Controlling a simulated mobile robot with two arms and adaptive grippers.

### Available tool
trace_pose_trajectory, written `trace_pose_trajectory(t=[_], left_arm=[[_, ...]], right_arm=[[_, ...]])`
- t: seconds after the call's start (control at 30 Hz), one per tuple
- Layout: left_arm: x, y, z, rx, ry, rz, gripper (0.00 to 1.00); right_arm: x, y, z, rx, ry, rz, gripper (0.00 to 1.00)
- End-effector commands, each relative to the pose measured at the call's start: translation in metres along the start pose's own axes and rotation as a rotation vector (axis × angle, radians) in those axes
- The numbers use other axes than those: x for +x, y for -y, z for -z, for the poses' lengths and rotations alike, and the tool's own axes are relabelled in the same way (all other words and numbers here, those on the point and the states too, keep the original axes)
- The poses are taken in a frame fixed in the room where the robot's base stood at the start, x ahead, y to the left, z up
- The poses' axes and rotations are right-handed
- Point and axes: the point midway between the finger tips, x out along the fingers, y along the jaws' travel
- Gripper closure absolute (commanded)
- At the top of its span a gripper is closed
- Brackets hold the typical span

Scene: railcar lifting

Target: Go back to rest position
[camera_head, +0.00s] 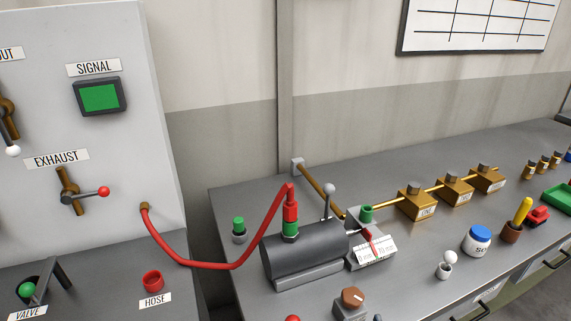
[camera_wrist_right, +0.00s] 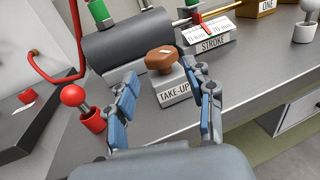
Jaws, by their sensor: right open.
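My right gripper (camera_wrist_right: 160,95) shows in the right wrist view. Its two blue-padded fingers are spread apart with nothing between their pads. Beyond the fingertips stands the brown take-up knob (camera_wrist_right: 160,60) on its grey block (camera_wrist_right: 173,88); I cannot tell whether a finger touches the block. The knob also shows at the bottom of the head view (camera_head: 352,297). A red ball-topped lever (camera_wrist_right: 73,96) in a red cup is left of the gripper. Neither gripper is visible in the head view. My left gripper is not seen.
A dark cylinder (camera_head: 305,250) with a red hose (camera_head: 238,264) attached stands on the grey bench (camera_head: 255,195). The stroke gauge (camera_head: 372,253) sits beside it. Brass blocks (camera_head: 417,206), a white jar (camera_head: 477,240) and small items line the bench to the right. A control panel (camera_head: 125,130) rises at left.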

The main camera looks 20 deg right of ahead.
Motion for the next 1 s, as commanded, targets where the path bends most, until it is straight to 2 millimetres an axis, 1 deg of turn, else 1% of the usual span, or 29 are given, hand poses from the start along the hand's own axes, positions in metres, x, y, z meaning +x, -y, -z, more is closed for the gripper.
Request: trace_pose_trajectory(t=[0.07,0.13,0.17,0.23,0.27,0.3,0.37,0.4,0.43,0.53,0.63,0.73,0.83,1.0], left_arm=[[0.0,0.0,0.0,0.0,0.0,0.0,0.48],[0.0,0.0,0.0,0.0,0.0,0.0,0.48],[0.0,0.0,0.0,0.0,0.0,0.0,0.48],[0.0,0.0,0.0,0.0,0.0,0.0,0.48],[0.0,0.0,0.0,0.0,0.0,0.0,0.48],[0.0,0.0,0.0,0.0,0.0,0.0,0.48],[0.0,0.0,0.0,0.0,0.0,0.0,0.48],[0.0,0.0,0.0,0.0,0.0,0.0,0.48],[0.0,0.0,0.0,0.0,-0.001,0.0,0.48],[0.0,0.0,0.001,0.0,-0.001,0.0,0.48],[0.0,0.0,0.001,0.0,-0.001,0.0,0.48],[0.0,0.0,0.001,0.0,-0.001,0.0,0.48],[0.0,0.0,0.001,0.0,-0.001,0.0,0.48],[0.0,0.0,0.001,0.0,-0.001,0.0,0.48]], right_arm=[[0.001,0.001,-0.001,0.017,0.002,0.008,0.47],[0.002,0.007,-0.005,0.08,0.008,0.038,0.47],[0.003,0.011,-0.008,0.128,0.013,0.061,0.47],[0.006,0.025,-0.014,0.288,0.025,0.136,0.47],[0.006,0.033,-0.016,0.377,0.031,0.178,0.47],[0.006,0.044,-0.018,0.508,0.039,0.241,0.47],[0.004,0.06,-0.016,0.724,0.048,0.345,0.47],[0.002,0.069,-0.012,0.869,0.052,0.417,0.47],[-0.001,0.074,-0.008,0.975,0.053,0.47,0.47],[-0.012,0.084,0.012,1.315,0.041,0.658,0.47],[-0.028,0.077,0.035,1.627,0.007,0.853,0.47],[-0.045,0.058,0.055,1.877,-0.05,1.044,0.47],[-0.061,0.035,0.067,2.049,-0.116,1.209,0.47],[-0.086,-0.003,0.075,2.232,-0.234,1.446,0.47]])
